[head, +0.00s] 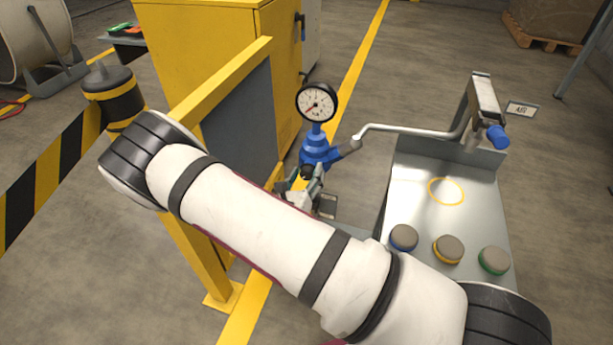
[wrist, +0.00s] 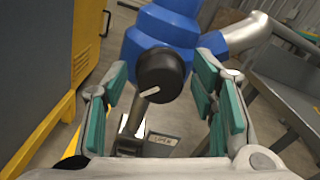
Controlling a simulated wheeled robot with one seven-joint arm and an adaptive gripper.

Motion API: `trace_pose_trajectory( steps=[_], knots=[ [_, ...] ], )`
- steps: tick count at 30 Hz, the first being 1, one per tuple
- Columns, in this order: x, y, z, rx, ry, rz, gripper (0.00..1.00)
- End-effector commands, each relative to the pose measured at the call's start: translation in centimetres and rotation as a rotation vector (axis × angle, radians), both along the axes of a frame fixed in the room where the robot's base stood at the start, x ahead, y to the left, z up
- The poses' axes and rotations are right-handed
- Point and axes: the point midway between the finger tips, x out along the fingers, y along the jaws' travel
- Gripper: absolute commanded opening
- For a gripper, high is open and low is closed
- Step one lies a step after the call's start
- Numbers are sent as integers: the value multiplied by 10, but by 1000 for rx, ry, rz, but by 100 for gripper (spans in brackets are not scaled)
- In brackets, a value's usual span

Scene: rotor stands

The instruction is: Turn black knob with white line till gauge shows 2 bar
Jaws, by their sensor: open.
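The black knob (wrist: 160,72) with a short white line faces me in the wrist view, on a blue valve body (wrist: 165,28). The line lies at the knob's lower part and slants down to the left. My gripper (wrist: 161,84) is open, its teal-padded fingers on either side of the knob, with visible gaps. In the head view the round pressure gauge (head: 317,102) stands upright on top of the blue body. Its needle seems to point to the lower left; the numbers are too small to read. The knob (head: 307,172) is small there, close to my gripper (head: 308,184).
A grey pipe (head: 410,129) runs right from the valve to a lever with a blue handle (head: 497,137). A metal bench (head: 410,190) carries three coloured buttons. A yellow-framed panel (head: 240,115) and a yellow cabinet (head: 205,45) stand left.

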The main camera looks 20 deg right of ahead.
Motion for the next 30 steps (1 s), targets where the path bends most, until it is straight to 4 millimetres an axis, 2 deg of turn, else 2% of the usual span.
trace_pose_trajectory(
  steps=[8,11,15,23,30],
  knots=[
    [1,-1,0,0,0,0,52],
    [1,-1,0,0,0,0,34],
    [1,-1,0,0,0,0,4],
    [1,-1,0,10,-7,0,4],
    [1,-1,1,85,-62,0,4]
  ],
)
